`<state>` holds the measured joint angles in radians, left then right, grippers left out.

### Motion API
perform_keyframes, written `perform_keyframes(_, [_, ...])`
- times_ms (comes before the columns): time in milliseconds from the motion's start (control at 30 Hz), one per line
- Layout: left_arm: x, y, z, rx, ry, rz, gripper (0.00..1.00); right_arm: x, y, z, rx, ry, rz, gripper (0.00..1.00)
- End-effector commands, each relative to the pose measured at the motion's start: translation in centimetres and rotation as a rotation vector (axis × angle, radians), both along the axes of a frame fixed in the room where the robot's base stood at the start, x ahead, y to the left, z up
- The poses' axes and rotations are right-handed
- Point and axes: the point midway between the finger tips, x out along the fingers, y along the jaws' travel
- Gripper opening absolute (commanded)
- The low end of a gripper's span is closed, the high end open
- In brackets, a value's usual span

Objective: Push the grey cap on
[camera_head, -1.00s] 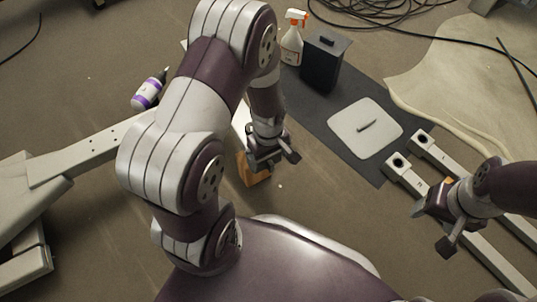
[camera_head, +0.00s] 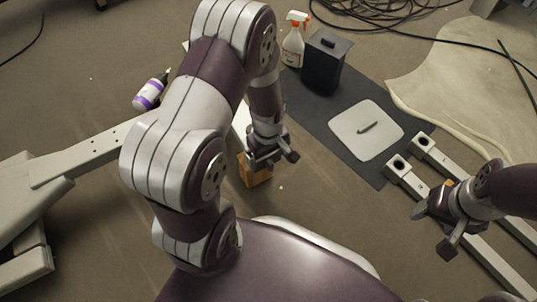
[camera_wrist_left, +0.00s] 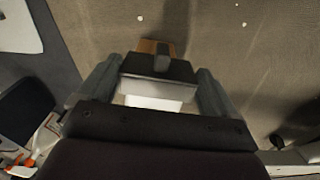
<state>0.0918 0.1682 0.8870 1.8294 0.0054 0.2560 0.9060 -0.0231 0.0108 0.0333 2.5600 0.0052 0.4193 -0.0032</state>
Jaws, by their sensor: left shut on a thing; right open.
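My left gripper (camera_head: 270,157) is low over the floor, just above an orange-brown block (camera_head: 254,176). In the left wrist view, a dark grey cap (camera_wrist_left: 140,67) with a small raised tab sits between the two fingers of my left gripper (camera_wrist_left: 155,80), which is shut on it. A white beam part (camera_wrist_left: 155,98) shows right beside the cap; I cannot tell how far the cap is seated. The block (camera_wrist_left: 147,46) shows just beyond the cap. My right gripper (camera_head: 434,228) is open and empty near the pale beams at the right.
Two pale beams with holed ends (camera_head: 401,165) lie at the right. A dark mat (camera_head: 310,108) holds a white plate (camera_head: 350,137), a black bin (camera_head: 322,68) and a spray bottle (camera_head: 293,45).

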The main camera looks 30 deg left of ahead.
Motion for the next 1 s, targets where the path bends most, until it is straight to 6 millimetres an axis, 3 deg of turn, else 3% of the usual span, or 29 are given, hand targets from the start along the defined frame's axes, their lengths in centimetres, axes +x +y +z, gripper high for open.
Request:
perform_keyframes(233, [0.1,0.1,0.0,0.000,-0.001,0.001,0.62,0.0,0.0,0.0,0.000,0.000,0.000,0.65])
perform_keyframes(267, [0.1,0.1,0.0,0.000,-0.001,0.001,1.00,0.0,0.0,0.0,0.000,0.000,0.000,0.65])
perform_keyframes(533, [0.1,0.1,0.2,0.000,0.000,0.001,1.00,0.0,0.0,0.2,0.000,0.000,0.000,0.65])
perform_keyframes(667, [0.1,0.1,1.6,0.000,0.000,0.001,1.00,0.0,0.0,1.4,0.000,0.000,0.000,0.65])
perform_keyframes(1000, [0.1,0.1,10.5,0.000,-0.004,0.001,1.00,0.0,0.0,7.9,0.000,0.000,0.000,0.65])
